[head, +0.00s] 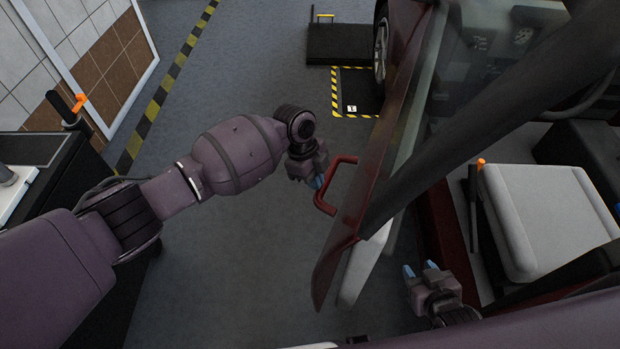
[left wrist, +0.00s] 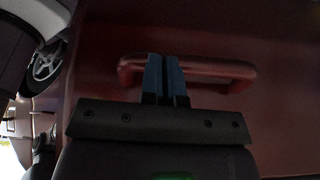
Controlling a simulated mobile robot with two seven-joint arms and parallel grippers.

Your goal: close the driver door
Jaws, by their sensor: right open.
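The driver door (head: 343,235) is dark red and stands open, swung out from the car body. Its red handle (head: 327,200) is on the outer face, towards my left gripper (head: 319,181). In the left wrist view, the handle (left wrist: 220,70) runs crosswise behind the two blue fingers of my left gripper (left wrist: 166,62). These fingers are close together with only a thin gap and overlap the handle. I cannot tell whether they touch it. My right gripper (head: 421,268) is open and empty, on the inner side of the door near the door opening.
The light grey driver seat (head: 545,215) is inside the car at right. A dark cart (head: 45,190) stands at left. A black platform (head: 348,43) and a striped floor marking (head: 355,113) lie near the front wheel (head: 381,50). The grey floor left of the door is clear.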

